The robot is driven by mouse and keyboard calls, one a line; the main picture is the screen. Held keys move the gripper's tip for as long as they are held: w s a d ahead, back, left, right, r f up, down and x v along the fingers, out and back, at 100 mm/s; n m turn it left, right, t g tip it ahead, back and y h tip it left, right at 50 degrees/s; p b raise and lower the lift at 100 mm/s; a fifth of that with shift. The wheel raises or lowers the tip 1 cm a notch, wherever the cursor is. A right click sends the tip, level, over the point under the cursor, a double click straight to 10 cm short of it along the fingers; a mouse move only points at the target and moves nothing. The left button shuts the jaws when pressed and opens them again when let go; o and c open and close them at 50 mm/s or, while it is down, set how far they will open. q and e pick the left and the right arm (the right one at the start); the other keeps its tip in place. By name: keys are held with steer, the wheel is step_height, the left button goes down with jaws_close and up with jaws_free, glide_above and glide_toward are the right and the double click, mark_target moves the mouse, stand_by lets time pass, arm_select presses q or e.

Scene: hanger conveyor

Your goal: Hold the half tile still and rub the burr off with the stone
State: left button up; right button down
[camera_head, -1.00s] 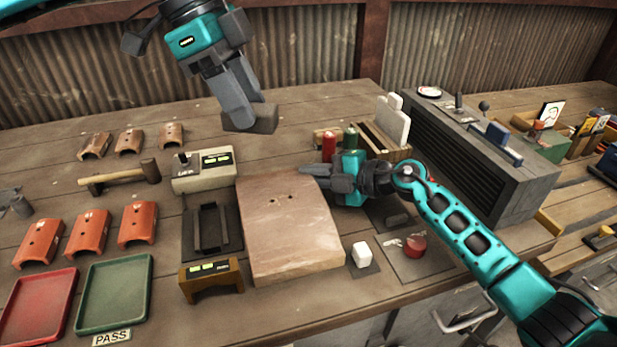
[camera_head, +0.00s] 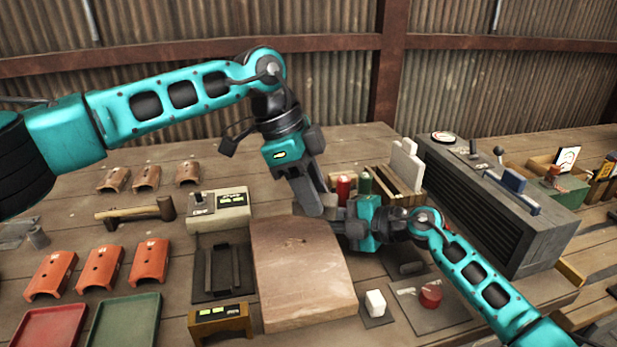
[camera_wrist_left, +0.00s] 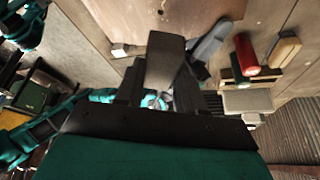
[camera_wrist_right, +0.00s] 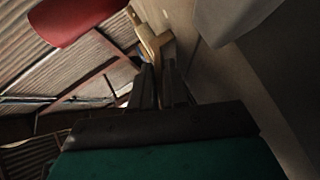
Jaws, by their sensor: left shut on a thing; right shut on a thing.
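The half tile (camera_head: 300,280), a flat pinkish-tan slab, lies on the bench in the head view. Part of it, with a dark hole, shows in the left wrist view (camera_wrist_left: 145,14). My left gripper (camera_head: 322,208) is shut on the grey stone (camera_wrist_left: 165,62), held low at the tile's far right corner. I cannot tell whether stone and tile touch. My right gripper (camera_head: 340,218) is shut at that same corner, close beside the left one. Its grip on the tile is largely hidden. The burr is too small to make out.
A red cylinder (camera_head: 343,188) and a green one stand just behind the grippers, by a wooden rack (camera_head: 400,185). A meter box (camera_head: 218,208) and black fixture (camera_head: 222,270) are left of the tile. A white block (camera_head: 375,303) and red button (camera_head: 431,294) are right.

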mark_target(297, 213)
arm_select(q)
steer(key=shift+f, duration=1.95)
step_height(297, 213, down, 2)
steer(key=shift+f, duration=0.1)
steer(key=shift+s+a, duration=0.15)
steer(key=shift+a, duration=0.7)
steer(key=shift+c, duration=0.5)
steer(key=shift+s+a, duration=0.2)
steer(key=shift+a, duration=0.65)
steer(key=shift+s+a, duration=0.15)
steer(key=shift+a, duration=0.75)
steer(key=shift+s+a, duration=0.2)
steer(key=shift+a, duration=0.65)
steer(key=shift+w+d, duration=0.25)
steer(key=shift+d, duration=0.95)
steer(key=shift+w+d, duration=0.2)
steer(key=shift+d, duration=0.95)
steer(key=shift+w+d, duration=0.25)
steer(key=shift+d, duration=0.95)
steer(key=shift+a+r, duration=0.1)
steer(key=shift+r, duration=4.05)
